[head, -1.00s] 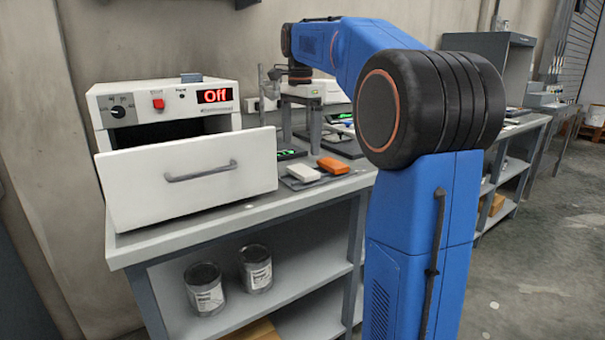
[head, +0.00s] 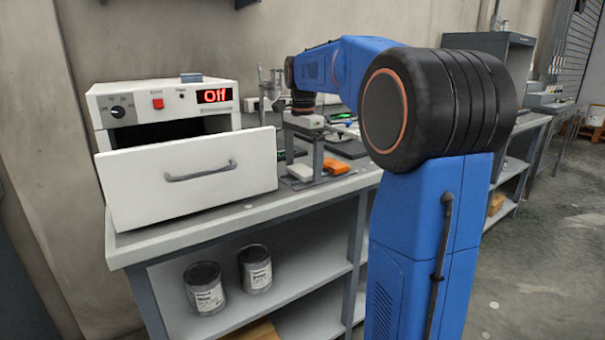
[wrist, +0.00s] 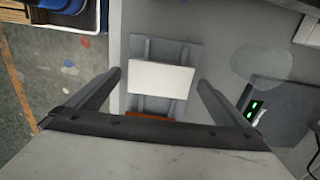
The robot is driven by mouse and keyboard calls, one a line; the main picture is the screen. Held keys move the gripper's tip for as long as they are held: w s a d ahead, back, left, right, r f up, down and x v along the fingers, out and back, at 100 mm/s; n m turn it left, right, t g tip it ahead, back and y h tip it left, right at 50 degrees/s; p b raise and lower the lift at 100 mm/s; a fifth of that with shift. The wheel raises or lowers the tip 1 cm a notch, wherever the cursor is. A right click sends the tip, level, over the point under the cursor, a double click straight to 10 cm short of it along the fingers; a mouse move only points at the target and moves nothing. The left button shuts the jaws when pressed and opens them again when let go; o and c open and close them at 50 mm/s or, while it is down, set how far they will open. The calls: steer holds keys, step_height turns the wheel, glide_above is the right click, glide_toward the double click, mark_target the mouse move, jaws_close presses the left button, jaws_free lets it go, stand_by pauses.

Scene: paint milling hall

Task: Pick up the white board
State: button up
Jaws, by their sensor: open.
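The white board (head: 300,172) is a small flat white block lying on a grey holder on the bench, beside an orange block (head: 335,166). In the wrist view the white board (wrist: 161,79) lies across the grey holder (wrist: 184,46), slightly tilted in the picture. My gripper (wrist: 159,79) is open and empty, pointing down, with its fingers on either side of the board in that view; they appear above it and apart from it. In the head view my gripper (head: 303,163) hangs over the board and partly hides it. The orange block (wrist: 150,116) is mostly hidden behind the gripper body.
A white oven (head: 165,105) with a red "Off" display and a front panel with a handle (head: 200,172) stands left on the bench. A dark device with green digits (wrist: 254,108) lies right of the holder. Two cans (head: 205,287) stand on the shelf below.

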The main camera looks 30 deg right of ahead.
steer(key=c, duration=1.2)
steer(key=shift+o, duration=0.2)
